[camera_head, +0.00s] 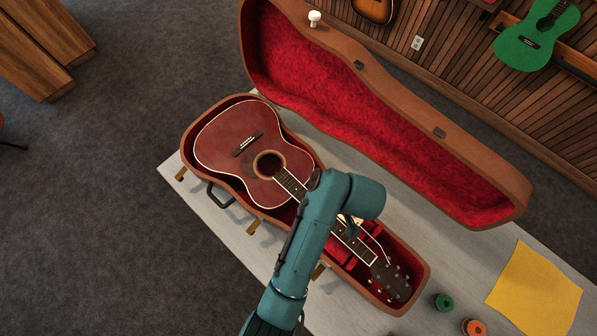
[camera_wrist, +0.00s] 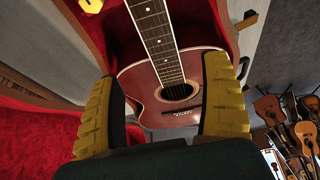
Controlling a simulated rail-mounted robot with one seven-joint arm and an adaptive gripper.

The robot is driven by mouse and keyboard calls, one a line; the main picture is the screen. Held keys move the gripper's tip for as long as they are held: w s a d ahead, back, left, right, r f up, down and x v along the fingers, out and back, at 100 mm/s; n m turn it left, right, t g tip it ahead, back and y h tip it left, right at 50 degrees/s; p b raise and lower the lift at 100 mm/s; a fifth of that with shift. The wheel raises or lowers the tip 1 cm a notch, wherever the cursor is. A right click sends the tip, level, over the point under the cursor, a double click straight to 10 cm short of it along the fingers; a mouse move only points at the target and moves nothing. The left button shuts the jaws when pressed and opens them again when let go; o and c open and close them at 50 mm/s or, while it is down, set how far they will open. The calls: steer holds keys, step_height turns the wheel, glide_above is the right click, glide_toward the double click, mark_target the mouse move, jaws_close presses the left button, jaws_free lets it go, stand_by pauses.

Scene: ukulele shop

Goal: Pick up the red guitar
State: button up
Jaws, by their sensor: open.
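The red guitar (camera_head: 222,155) lies face up in the open lower half of a brown case (camera_head: 424,270) with red lining. Its body is toward the upper left and its dark headstock (camera_head: 391,281) toward the lower right. My arm crosses over the neck in the head view and mostly hides my gripper there. In the wrist view my gripper (camera_wrist: 160,72) is open, with its yellow-padded fingers apart. The guitar's neck and body (camera_wrist: 143,82) show beyond and between the fingers. No contact with the guitar can be made out.
The open case lid (camera_head: 350,115) stands along the far side. The case rests on a pale table (camera_head: 205,205). A yellow cloth (camera_head: 535,288), a green roll (camera_head: 443,301) and an orange roll (camera_head: 474,327) lie right of it. A green guitar (camera_head: 537,36) hangs on the wall.

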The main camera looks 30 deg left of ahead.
mark_target(301, 198)
steer(key=x, duration=1.3)
steer(key=shift+f, duration=0.35)
steer(key=c, duration=1.4)
steer(key=shift+w+r, duration=0.1)
steer(key=shift+r, duration=0.2)
